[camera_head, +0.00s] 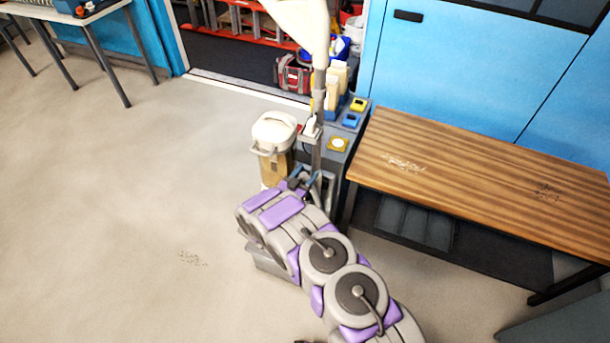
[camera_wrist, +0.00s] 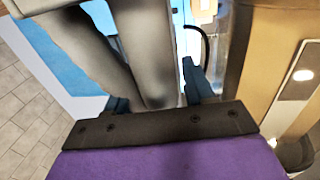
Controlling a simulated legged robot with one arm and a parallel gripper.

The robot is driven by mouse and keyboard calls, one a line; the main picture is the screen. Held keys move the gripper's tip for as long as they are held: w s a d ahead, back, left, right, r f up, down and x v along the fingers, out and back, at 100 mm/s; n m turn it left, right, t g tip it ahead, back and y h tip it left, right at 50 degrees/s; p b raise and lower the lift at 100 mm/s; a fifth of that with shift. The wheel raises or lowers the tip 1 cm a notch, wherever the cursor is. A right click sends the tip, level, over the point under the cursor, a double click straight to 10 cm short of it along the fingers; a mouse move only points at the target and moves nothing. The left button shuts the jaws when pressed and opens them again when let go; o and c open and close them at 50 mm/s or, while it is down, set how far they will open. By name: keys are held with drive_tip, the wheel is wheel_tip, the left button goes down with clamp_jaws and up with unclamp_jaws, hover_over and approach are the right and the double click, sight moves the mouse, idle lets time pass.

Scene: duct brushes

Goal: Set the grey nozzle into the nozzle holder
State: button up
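My gripper (camera_head: 303,182) is beside the tool trolley in the head view, at the foot of an upright grey tube (camera_head: 317,150). I cannot tell whether this tube is the grey nozzle. In the wrist view my gripper's blue fingers (camera_wrist: 158,92) stand well apart, one on each side of a large grey tubular piece (camera_wrist: 145,45), probably the grey nozzle. This piece covers part of the left finger, and I cannot tell whether the fingers press on it. The nozzle holder cannot be made out clearly; a grey frame (camera_head: 328,190) on the trolley's near side may be it.
The trolley top (camera_head: 338,143) carries small yellow and blue items. A lidded canister (camera_head: 273,135) stands close on the left. A wooden bench (camera_head: 470,175) is close on the right. Open floor lies to the left.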

drive_tip(key=shift+o, duration=1.1)
drive_tip(key=p+v, duration=0.4)
drive_tip(key=v, duration=1.3)
wheel_tip(320, 180, up, 5)
drive_tip(key=p, duration=0.3)
drive_tip(key=shift+s+f+p, duration=0.15)
drive_tip(key=shift+p, duration=0.15)
drive_tip(key=shift+s+a, duration=0.1)
